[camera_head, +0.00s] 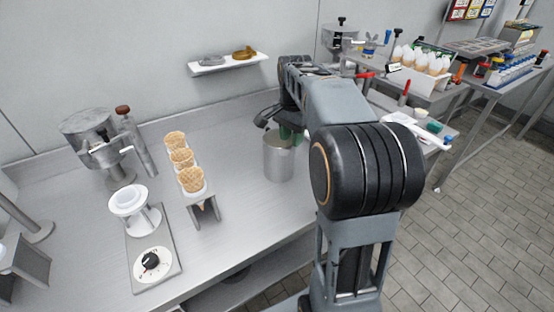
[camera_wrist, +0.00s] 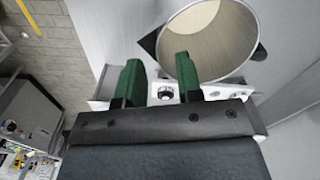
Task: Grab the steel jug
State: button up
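The steel jug (camera_head: 279,162) stands upright on the steel counter, left of my arm, in the head view. In the wrist view its round open mouth (camera_wrist: 215,40) is at the upper right, and it looks empty. My gripper (camera_head: 291,134) is at the jug's rim in the head view, partly hidden by my arm. In the wrist view my gripper (camera_wrist: 159,76) has its two green fingers apart, with nothing held between them. The right finger overlaps the near edge of the jug's mouth; I cannot tell whether it touches or reaches inside. The left finger is outside the jug.
A rack with waffle cones (camera_head: 182,158) stands left of the jug. A dial scale (camera_head: 152,264) with a white cup is further left, near a metal machine (camera_head: 95,140). A wall shelf (camera_head: 226,64) is behind. Crowded tables stand right. Counter around the jug is clear.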

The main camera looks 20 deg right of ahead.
jog(key=shift+w+f+b, duration=0.1)
jog(key=shift+f+b, duration=0.3)
jog(key=shift+f, duration=3)
jog(key=shift+c, duration=0.2)
grip_shut()
